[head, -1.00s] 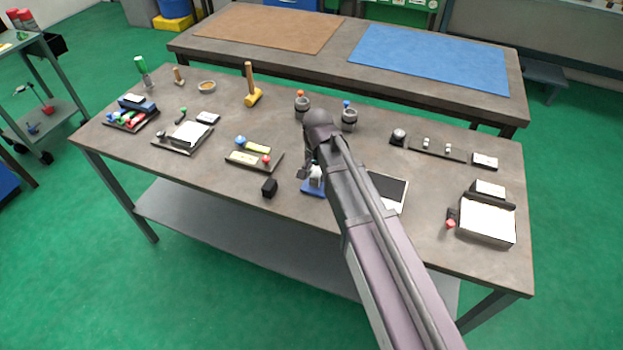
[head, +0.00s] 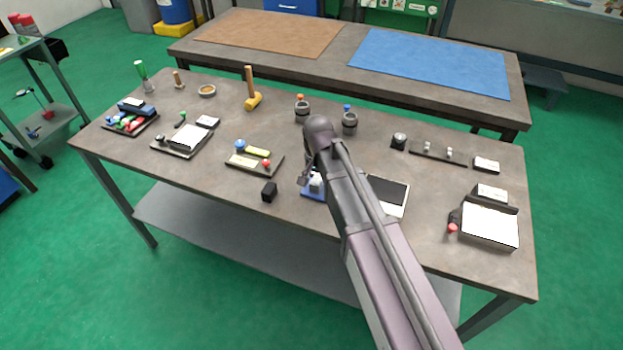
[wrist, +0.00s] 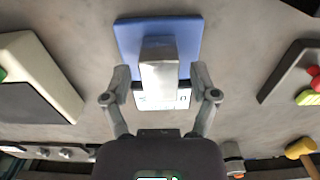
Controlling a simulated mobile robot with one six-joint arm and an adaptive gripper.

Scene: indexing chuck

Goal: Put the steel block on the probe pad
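The steel block (wrist: 158,68) is a bright silver upright piece on a blue plate (wrist: 128,45) with a white label. In the head view the block (head: 316,184) is partly hidden by my arm, and the blue plate (head: 308,195) shows beneath it. My gripper (wrist: 160,80) is open, with one finger on each side of the block and a visible gap on both sides. In the head view my gripper (head: 307,174) is low over the blue plate, mostly behind the arm. I cannot tell for certain which item is the probe pad.
A white-framed dark panel (head: 390,192) lies right of the blue plate. A small black block (head: 269,191) and a dark tray (head: 238,168) with blue and red knobs lie left. A white-topped device (head: 489,224) sits far right.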

